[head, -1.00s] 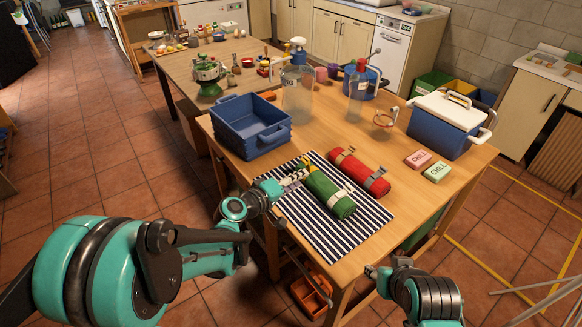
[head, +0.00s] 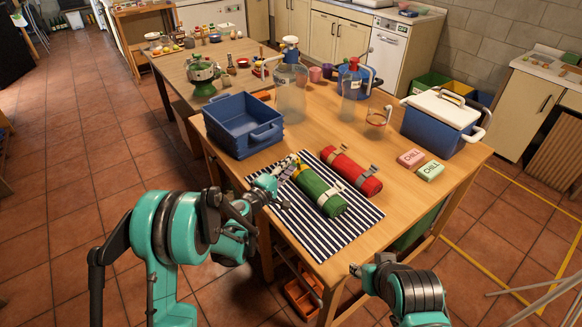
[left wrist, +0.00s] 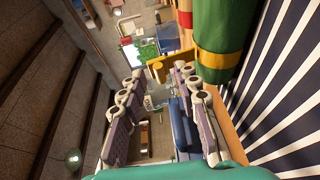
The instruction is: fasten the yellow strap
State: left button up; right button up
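A green roll (head: 318,190) lies on a striped mat (head: 346,232) at the table's near side. The yellow strap (left wrist: 212,58) goes around its far-left end, with a yellow tab (left wrist: 168,68) sticking out from the roll in the left wrist view. My left gripper (head: 288,165) is at that end, beside the roll. In the left wrist view its two fingers stand apart (left wrist: 158,82), with the yellow tab near the tips; I see no firm grip on it. My right gripper (head: 356,270) is off the table's front edge, its fingers too small to judge.
A red roll (head: 350,172) with pale straps lies beside the green one. A blue crate (head: 243,125) stands behind the mat; clear jugs, a cooler (head: 440,122) and two chill packs (head: 430,171) stand farther right. Bare table lies right of the mat.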

pick_arm(q)
jog(key=shift+w+d, duration=0.35)
jog(key=shift+w, duration=0.1)
grip_shut()
